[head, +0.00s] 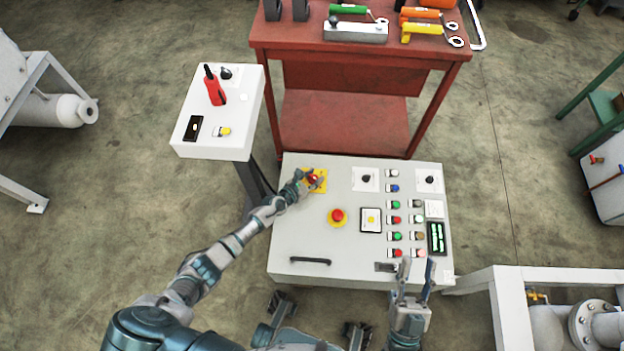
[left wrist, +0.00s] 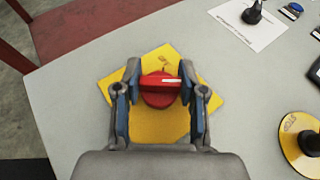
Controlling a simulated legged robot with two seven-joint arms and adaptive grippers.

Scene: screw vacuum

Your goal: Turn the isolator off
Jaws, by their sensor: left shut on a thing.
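The isolator is a red rotary knob (left wrist: 160,88) on a yellow plate (left wrist: 165,124), at the upper left of the white control panel (head: 300,240). In the left wrist view its handle bar lies crosswise between my fingers. My left gripper (left wrist: 160,84) is shut on the red knob, with one finger at each end of the bar. In the head view my left gripper (head: 308,181) partly covers the knob and plate. My right gripper (head: 415,272) is open and empty over the panel's front right edge.
A red emergency button (head: 337,216) on a yellow disc is near the isolator. Black rotary switches (head: 366,178) and several coloured buttons (head: 395,220) fill the panel's right. A white pedestal (head: 240,120) stands left, and a red tool table (head: 360,55) stands behind.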

